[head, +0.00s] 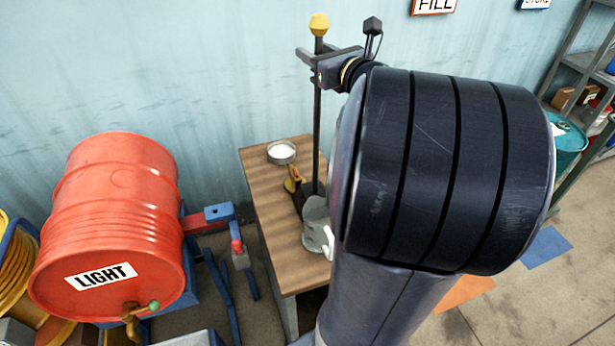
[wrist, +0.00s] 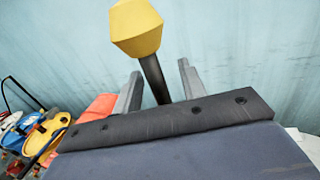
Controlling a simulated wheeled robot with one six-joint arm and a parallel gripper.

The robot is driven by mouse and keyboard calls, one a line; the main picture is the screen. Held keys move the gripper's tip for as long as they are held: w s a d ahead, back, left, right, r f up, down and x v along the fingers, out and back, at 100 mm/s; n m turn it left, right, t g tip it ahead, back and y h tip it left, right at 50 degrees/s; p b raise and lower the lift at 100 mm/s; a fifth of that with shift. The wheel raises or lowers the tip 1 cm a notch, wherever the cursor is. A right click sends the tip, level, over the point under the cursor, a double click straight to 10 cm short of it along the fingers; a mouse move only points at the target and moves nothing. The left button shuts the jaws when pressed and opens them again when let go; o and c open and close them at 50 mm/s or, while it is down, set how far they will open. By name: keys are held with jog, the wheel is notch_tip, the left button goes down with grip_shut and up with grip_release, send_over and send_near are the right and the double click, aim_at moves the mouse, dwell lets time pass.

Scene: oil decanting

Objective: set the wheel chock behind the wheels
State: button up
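A dark upright rod with a yellow knob (head: 319,25) stands in front of the wall; the knob is large in the wrist view (wrist: 137,27). My gripper (head: 318,68) is at the rod, below the knob. In the wrist view its two grey fingers (wrist: 157,85) stand apart on either side of the rod, with gaps visible. The rod's foot is hidden behind a grey jug (head: 315,228). I cannot make out a wheel chock block, nor tell whether this rod belongs to it. The wheels cannot be made out clearly.
A red drum marked LIGHT (head: 108,225) lies on a blue stand (head: 212,217) at left. A wooden table (head: 263,205) holds the jug, a small round dish (head: 281,152) and a dark tool (head: 298,193). Shelves (head: 585,62) stand at right. My arm hides much floor.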

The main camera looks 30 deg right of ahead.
jog(key=shift+w, duration=0.6)
jog(key=shift+c, duration=0.5)
grip_shut()
dwell(0.4)
jog(key=shift+r, duration=0.15)
